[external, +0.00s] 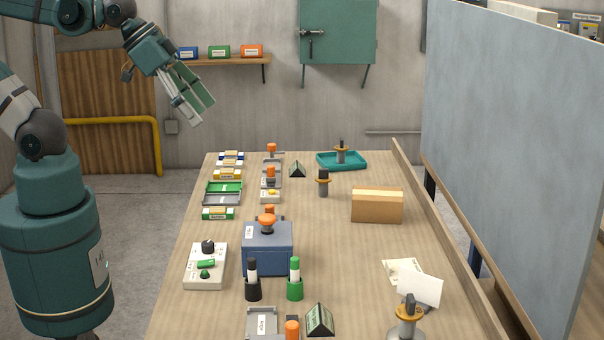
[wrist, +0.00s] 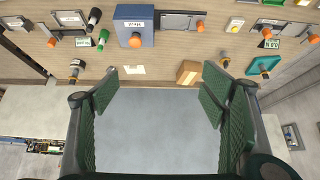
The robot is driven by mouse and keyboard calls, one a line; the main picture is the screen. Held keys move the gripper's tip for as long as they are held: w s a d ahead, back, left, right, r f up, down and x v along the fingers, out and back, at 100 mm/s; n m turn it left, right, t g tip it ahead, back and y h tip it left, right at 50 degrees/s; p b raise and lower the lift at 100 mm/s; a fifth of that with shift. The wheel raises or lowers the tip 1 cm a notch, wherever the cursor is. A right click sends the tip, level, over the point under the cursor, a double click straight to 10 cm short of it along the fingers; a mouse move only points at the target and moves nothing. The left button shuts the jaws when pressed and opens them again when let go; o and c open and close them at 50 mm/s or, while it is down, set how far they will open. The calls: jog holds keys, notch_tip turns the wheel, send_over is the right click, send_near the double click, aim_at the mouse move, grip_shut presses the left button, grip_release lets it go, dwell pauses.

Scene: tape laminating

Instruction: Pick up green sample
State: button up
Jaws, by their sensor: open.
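A small green block with a pale label (external: 218,213) lies at the left edge of the table in the external view. It looks like the green sample, though its label is too small to read surely. A flat green tray-like piece (external: 223,187) lies just behind it. My gripper (external: 203,110) is raised in the air beyond the far left corner of the table, well apart from both. In the wrist view, my gripper (wrist: 160,88) has its green padded fingers wide apart with nothing between them. I cannot pick out the green sample in the wrist view.
A blue box with an orange knob (external: 268,248), a control box (external: 205,265) and black and green markers (external: 295,280) stand nearer the front. A brown box (external: 377,206) and teal tray (external: 341,161) are to the right. A tall grey panel (external: 510,130) borders the right side.

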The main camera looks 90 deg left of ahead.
jog(key=shift+a+f, duration=0.1)
jog(key=n+g+b, duration=0.5)
jog(key=n+g, duration=0.2)
jog(key=n, duration=1.1)
send_near(219, 208)
jog(key=shift+w+a+f, duration=0.15)
jog(key=shift+a+f, duration=0.3)
jog(key=shift+a, duration=0.05)
jog(key=shift+a+f, duration=0.15)
jog(key=shift+f, duration=0.15)
jog(key=shift+f, duration=1.3)
jog(key=shift+f, duration=0.1)
